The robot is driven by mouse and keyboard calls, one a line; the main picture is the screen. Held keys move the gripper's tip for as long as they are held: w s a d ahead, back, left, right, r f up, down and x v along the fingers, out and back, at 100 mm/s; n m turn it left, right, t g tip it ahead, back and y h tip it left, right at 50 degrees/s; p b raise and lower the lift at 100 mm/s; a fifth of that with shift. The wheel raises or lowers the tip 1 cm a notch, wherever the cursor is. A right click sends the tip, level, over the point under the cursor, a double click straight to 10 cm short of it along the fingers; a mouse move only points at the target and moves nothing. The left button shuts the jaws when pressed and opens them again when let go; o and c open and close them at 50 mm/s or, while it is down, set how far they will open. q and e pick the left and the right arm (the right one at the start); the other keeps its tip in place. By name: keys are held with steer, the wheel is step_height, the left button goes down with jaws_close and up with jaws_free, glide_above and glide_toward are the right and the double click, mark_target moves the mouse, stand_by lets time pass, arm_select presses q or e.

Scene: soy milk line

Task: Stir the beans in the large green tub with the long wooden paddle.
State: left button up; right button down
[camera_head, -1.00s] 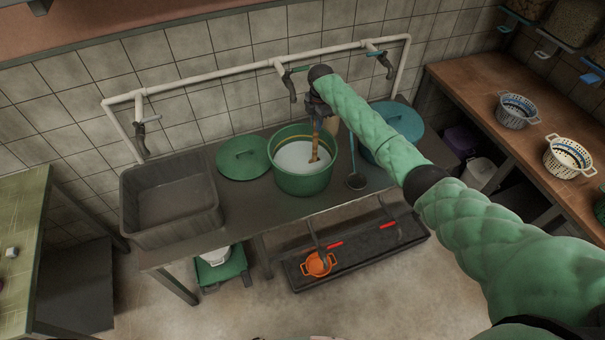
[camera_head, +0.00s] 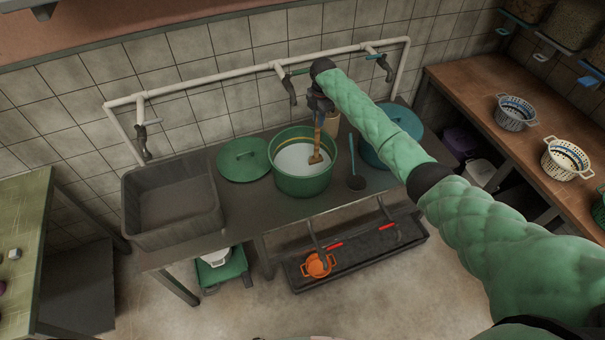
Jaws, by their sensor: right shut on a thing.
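The large green tub (camera_head: 302,186) stands on the dark metal table against the tiled wall. Pale white contents fill its lower part; single beans cannot be made out. My right gripper (camera_head: 320,106) is above the tub's back rim, shut on the upper part of the long wooden paddle (camera_head: 316,142). The paddle points down into the tub, nearly upright, with its lower end at the pale contents, right of the middle. My left gripper is out of view.
A green lid (camera_head: 243,160) lies left of the tub, beside a grey basin (camera_head: 172,205). A dark ladle (camera_head: 356,181) lies right of the tub, near a blue-green round tub or lid (camera_head: 372,156). White pipes with taps (camera_head: 290,90) run behind.

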step_height(320, 180, up, 17)
stand_by(1.6)
stand_by(0.4)
